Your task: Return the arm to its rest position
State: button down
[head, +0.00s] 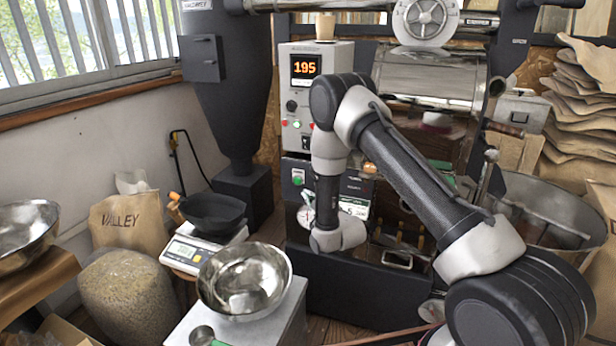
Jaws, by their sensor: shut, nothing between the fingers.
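My arm (412,170) rises from the lower right, bends at a dark elbow joint, and comes down to a pale wrist (338,237) in front of the roaster's dark lower body. The wrist hangs in the middle of the view, and I see nothing carried by it. I cannot make out my gripper's fingers; they seem hidden behind the wrist.
The roaster (425,75) and its control box (314,90), reading 195, stand behind the arm. A steel bowl (244,281) on a pale stand, a scale (187,250) with a black pan (212,214), and sacks (128,222) are left. A round bin (552,200) and stacked sacks (582,90) are right.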

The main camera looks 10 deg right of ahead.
jog(key=s+d+f+m+g+h, duration=0.1)
jog(key=s+f+g, duration=0.2)
jog(key=f, duration=0.3)
jog(key=s+d+f+m+g+h, duration=0.1)
jog(key=s+f+m+g, duration=0.2)
jog(key=f, duration=0.4)
jog(key=s+d+r+g+h, duration=0.1)
jog(key=s+d+g, duration=0.1)
jog(key=s+g, duration=0.4)
jog(key=s+d+r+m, duration=0.3)
jog(key=s+d+r, duration=0.2)
jog(key=s+r, duration=0.6)
jog(key=s+d+r+m+h, duration=0.1)
jog(key=s+d+r, duration=0.4)
jog(key=s+r, duration=0.6)
jog(key=s+d+r+m, duration=0.4)
jog(key=s+r, duration=0.7)
jog(key=r, duration=1)
jog(key=shift+s+d+m+h, duration=0.3)
jog(key=shift+s+d, duration=0.05)
jog(key=shift+d, duration=0.45)
jog(key=c, duration=2.2)
grip_release()
